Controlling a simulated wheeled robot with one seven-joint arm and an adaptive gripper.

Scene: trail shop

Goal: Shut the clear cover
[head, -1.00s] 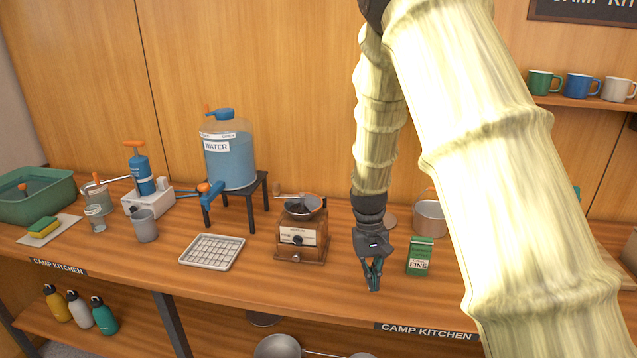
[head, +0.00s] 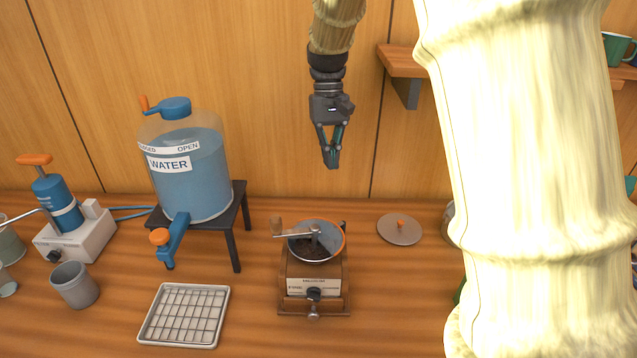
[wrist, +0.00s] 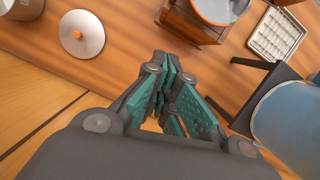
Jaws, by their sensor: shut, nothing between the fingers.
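The grinder (head: 315,287) is a brown wooden box on the counter with a round hopper, a crank on top and a dark knob in front. Dark grounds or beans show in the hopper. A bluish see-through piece with an orange edge, which looks like the clear cover (head: 322,233), stands at the hopper's back; its exact angle is hard to tell. The grinder also shows at the top of the wrist view (wrist: 190,24). My gripper (head: 332,163) is shut and empty, above and behind the grinder, apart from it. Its fingers fill the middle of the wrist view (wrist: 167,65).
A water tank (head: 190,170) on a dark stand (head: 238,215) is left of the grinder. A wire-grid tray (head: 185,314) lies front left. A grey lid (head: 400,229) lies to the right. A shelf (head: 400,62) juts out at upper right.

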